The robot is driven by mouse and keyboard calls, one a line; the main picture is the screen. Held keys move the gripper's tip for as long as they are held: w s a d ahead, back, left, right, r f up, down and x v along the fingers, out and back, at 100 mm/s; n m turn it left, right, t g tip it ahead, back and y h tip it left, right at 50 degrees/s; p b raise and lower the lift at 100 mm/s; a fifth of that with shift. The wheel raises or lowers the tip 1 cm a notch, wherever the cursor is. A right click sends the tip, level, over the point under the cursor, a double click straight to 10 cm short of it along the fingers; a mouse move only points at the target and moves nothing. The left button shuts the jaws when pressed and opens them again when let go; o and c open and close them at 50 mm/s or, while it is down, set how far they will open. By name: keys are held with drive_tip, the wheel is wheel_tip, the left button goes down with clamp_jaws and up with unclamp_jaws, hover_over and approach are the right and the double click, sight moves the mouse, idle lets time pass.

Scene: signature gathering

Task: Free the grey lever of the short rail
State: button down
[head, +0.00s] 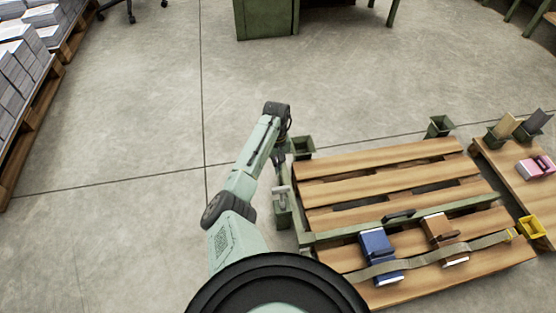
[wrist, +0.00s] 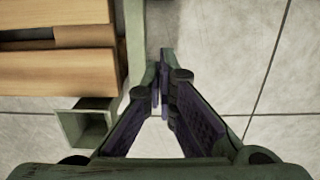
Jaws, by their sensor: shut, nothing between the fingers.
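My gripper (head: 279,158) hangs low at the pallet's left end, close beside a green open box (head: 303,147) at the back left corner. In the wrist view my gripper (wrist: 160,75) is shut and empty. A pale grey lever (head: 281,189) shows just in front of my gripper, above a green bracket (head: 284,216); my arm stands close to it. A short green rail (head: 297,212) runs along the pallet's left end, partly hidden. In the wrist view it shows as a green bar (wrist: 136,40) left of the fingertips. I cannot make out the lever there.
The wooden pallet (head: 395,172) carries a long green rail (head: 345,232) with a black handle, a strap (head: 430,259), a blue book (head: 376,243) and a brown book (head: 437,228). A second pallet (head: 525,190) stands at right. The floor left of my arm is clear.

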sight(282, 198)
drive_tip(key=shift+s+d+f+p, duration=0.15)
drive_tip(key=shift+s+f, duration=0.2)
drive_tip(key=shift+s, duration=0.3)
drive_tip(key=shift+s+d+f+p, duration=0.1)
drive_tip(key=shift+s+f, duration=0.25)
drive_tip(key=shift+s, duration=0.35)
drive_tip(key=shift+s+d+f+p, duration=0.15)
drive_tip(key=shift+s+f, duration=0.2)
drive_tip(key=shift+s, duration=0.3)
drive_tip(key=shift+r+p, duration=0.15)
drive_tip(key=shift+p, duration=0.2)
drive_tip(key=shift+s+d+r+t+p, duration=0.1)
drive_tip(key=shift+s+r+t+p, duration=0.15)
drive_tip(key=shift+p, duration=0.7)
